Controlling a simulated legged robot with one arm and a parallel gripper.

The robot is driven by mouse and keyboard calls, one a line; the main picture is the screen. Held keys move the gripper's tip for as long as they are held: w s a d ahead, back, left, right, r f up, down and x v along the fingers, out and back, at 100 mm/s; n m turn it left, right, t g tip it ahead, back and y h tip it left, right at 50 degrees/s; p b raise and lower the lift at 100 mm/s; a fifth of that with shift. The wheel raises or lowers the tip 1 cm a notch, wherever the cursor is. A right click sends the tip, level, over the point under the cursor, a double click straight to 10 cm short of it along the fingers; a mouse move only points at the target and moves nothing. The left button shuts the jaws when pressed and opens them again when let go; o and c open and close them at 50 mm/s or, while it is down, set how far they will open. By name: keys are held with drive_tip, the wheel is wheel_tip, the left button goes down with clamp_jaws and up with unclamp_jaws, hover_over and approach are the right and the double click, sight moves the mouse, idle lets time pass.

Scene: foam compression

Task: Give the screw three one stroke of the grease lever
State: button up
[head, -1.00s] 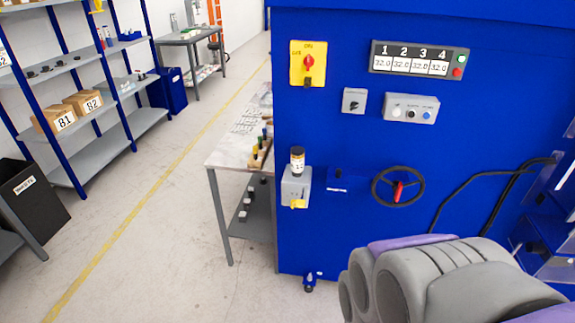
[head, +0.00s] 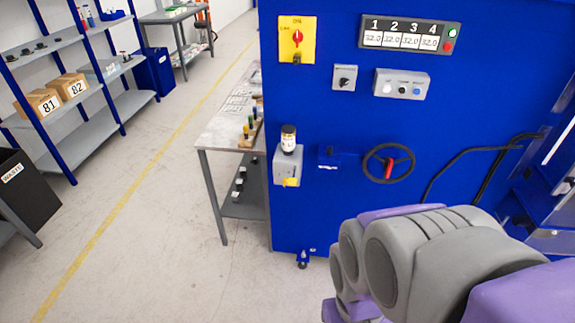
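A blue machine cabinet (head: 330,215) stands in front of me. A grey box with a jar-like top, which looks like the grease unit (head: 287,165), is mounted near its left edge. A small yellow lever (head: 291,182) sticks out at the bottom of this unit. A black handwheel with a red handle (head: 388,164) is to its right. A display numbered 1 to 4 (head: 410,35) is at the top; each window appears to read 32.0. My folded arm fills the lower right. My gripper is not in view. No screw can be made out.
A grey table (head: 221,133) stands left of the cabinet. Shelves with boxes 81 and 82 (head: 60,95) and a black waste bin (head: 32,205) are at left. Floor between is clear.

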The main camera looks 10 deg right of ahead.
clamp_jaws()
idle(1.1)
